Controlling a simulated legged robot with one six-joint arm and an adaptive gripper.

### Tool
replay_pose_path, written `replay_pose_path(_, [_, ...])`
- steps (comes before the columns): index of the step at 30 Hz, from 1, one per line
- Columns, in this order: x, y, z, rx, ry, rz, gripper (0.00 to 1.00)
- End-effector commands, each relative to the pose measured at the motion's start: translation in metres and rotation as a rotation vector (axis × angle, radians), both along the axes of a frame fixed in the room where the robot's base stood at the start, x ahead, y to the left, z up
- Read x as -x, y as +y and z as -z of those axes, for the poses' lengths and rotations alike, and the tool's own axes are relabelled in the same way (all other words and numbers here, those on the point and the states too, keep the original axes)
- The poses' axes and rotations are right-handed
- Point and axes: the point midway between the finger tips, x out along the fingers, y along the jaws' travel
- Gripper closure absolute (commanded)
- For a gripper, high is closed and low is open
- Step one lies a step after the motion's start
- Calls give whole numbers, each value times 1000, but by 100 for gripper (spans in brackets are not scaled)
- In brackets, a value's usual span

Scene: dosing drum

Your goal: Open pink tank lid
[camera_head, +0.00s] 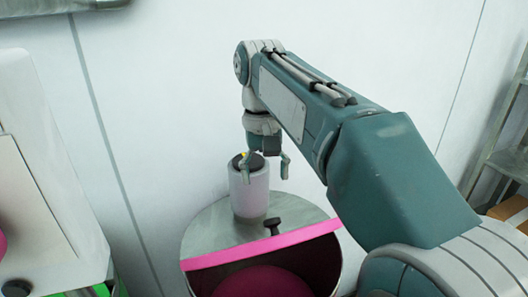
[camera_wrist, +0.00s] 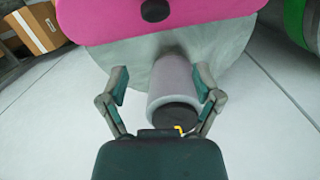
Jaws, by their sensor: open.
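The pink tank (camera_head: 205,230) stands below my arm, with a grey top at the back. A pink band, apparently the edge of the lid (camera_head: 230,256), crosses it, with a black knob (camera_head: 272,225) just behind. In front of the band the tank is open, with a rounded pink shape inside. In the wrist view the pink lid face (camera_wrist: 220,15) and its knob (camera_wrist: 155,10) are at the top. My gripper (camera_head: 266,166) is open near the dark-topped grey cylinder, away from the knob; its fingers (camera_wrist: 163,76) appear either side of the cylinder. Contact cannot be told.
The pale grey cylinder (camera_head: 249,192) rises from the grey top at the back. A white wall is close behind. A white machine (camera_head: 40,190) is at left, with green below. At right are shelving and a cardboard box (camera_head: 512,210).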

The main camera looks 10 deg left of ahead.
Motion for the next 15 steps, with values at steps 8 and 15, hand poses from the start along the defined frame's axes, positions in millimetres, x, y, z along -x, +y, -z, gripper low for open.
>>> replay_pose_path(8, [-5, 3, -35, 0, -1, 0, 18])
replay_pose_path(15, [-6, 3, -47, 0, 0, 0, 18])
